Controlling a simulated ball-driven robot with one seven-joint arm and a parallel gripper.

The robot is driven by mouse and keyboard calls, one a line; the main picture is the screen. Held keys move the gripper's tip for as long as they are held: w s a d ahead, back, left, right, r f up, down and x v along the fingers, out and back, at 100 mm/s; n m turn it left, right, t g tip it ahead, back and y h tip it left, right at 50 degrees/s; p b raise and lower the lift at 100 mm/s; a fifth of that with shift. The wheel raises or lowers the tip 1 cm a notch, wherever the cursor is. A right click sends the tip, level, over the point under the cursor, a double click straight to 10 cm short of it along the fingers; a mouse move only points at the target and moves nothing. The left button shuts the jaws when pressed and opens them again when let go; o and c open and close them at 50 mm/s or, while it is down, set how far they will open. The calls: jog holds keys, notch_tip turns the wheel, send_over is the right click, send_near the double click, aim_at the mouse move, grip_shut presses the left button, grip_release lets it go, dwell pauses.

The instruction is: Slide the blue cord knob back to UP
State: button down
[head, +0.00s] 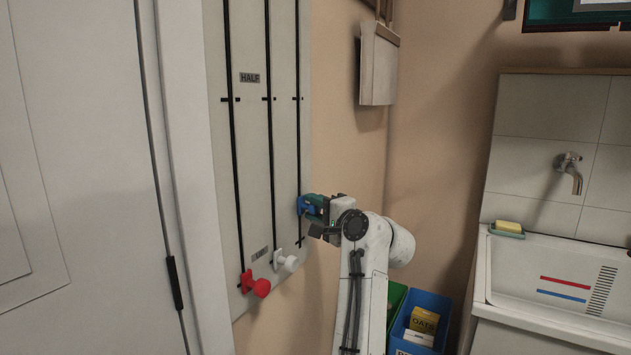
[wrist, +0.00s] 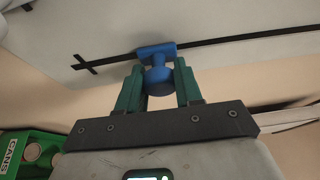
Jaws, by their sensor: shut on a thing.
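The blue cord knob (head: 303,205) sits on the rightmost black track of the pale wall board (head: 285,150), well below the HALF label and above the track's bottom cross mark. My gripper (head: 312,207) reaches it from the right, its green fingers closed on the knob. In the wrist view the blue knob (wrist: 158,72) lies between the two green fingertips (wrist: 158,85), with its flat bar against the black track. The cross mark (wrist: 87,64) shows left of the knob there, a short way off.
A red knob (head: 256,284) and a white knob (head: 287,261) sit low on the other two tracks. A door (head: 90,150) is at left, a sink (head: 560,280) at right. Blue and green bins (head: 438,305) stand on the floor beside my arm.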

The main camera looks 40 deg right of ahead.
notch_tip(320, 180, down, 10)
jog(key=shift+r+b, duration=0.1)
jog(key=shift+b, duration=1.15)
jog(key=c, duration=0.7)
grip_release()
jog(key=shift+c, duration=0.2)
jog(key=s, duration=1)
jog(key=shift+s+a+p, duration=0.2)
jog(key=shift+s+p, duration=0.15)
jog(key=shift+s, duration=0.05)
jog(key=shift+r, duration=0.1)
jog(key=shift+c, duration=0.2)
